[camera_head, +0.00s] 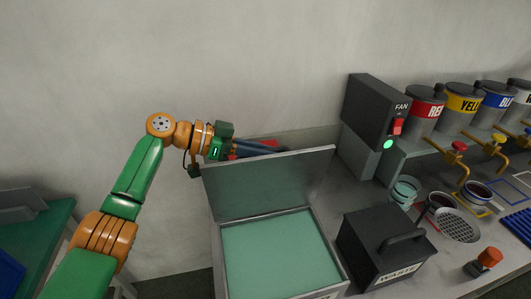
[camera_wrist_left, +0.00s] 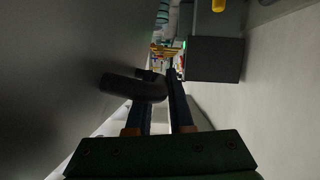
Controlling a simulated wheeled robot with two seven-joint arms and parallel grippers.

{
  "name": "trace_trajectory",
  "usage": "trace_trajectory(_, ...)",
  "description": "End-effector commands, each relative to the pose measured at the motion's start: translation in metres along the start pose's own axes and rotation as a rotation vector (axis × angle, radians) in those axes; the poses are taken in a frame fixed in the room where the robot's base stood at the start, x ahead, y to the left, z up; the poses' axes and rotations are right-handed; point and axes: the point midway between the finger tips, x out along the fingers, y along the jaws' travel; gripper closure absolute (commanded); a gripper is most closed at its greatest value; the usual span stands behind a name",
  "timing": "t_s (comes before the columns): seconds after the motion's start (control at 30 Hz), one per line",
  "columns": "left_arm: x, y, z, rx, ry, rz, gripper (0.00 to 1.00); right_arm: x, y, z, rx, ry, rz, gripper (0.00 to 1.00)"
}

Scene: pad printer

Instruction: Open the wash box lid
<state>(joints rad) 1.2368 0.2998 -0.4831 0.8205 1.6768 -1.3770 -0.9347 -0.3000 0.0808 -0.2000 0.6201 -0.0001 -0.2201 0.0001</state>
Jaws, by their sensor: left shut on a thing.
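The wash box (camera_head: 215,262) is a grey box with pale green liquid (camera_head: 280,255) inside, at the bottom middle of the head view. Its flat grey lid (camera_head: 270,185) stands raised at the back edge, close to upright, and the box is open. My left gripper (camera_head: 270,148) is behind the lid's top edge, fingers pointing right, partly hidden by the lid. In the left wrist view, my left gripper (camera_wrist_left: 160,80) has the dark curved lid handle (camera_wrist_left: 135,87) at its fingers, beside the lid's grey face (camera_wrist_left: 60,70). The gripper is shut on the handle.
A black waste box (camera_head: 385,245) with a handle stands right of the wash box. A dark fan unit (camera_head: 378,112) with a red switch and green light is behind it. Ink cans (camera_head: 425,110), cups and a strainer (camera_head: 458,225) fill the right side. The wall is behind my gripper.

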Motion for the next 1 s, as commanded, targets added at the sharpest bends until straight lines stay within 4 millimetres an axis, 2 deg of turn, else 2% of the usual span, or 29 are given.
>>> trace_trajectory(0.13,0.000,-0.001,0.001,0.000,-0.003,-0.002,1.00,0.000,0.000,0.000,0.000,0.000,0.000,0.50)
trace_trajectory(0.17,0.000,-0.001,0.001,0.000,-0.003,-0.002,0.78,0.000,0.000,0.000,0.000,0.000,0.000,0.50)
trace_trajectory(0.27,0.000,-0.001,0.001,0.000,-0.002,-0.002,0.51,0.000,0.000,0.000,0.000,0.000,0.000,0.50)
trace_trajectory(0.57,-0.002,-0.001,0.001,0.000,-0.001,-0.002,0.50,0.001,-0.001,0.000,0.000,0.000,-0.001,0.50)
trace_trajectory(0.67,-0.015,-0.002,0.004,0.002,0.000,-0.004,0.50,0.011,-0.001,0.001,0.001,0.000,-0.001,0.50)
trace_trajectory(0.83,-0.052,-0.002,0.004,0.001,0.000,-0.005,0.50,0.023,-0.001,0.002,0.001,0.000,-0.002,0.50)
trace_trajectory(1.0,-0.070,-0.002,0.002,-0.001,-0.001,-0.002,0.50,0.025,-0.002,0.002,0.001,0.000,-0.002,0.50)
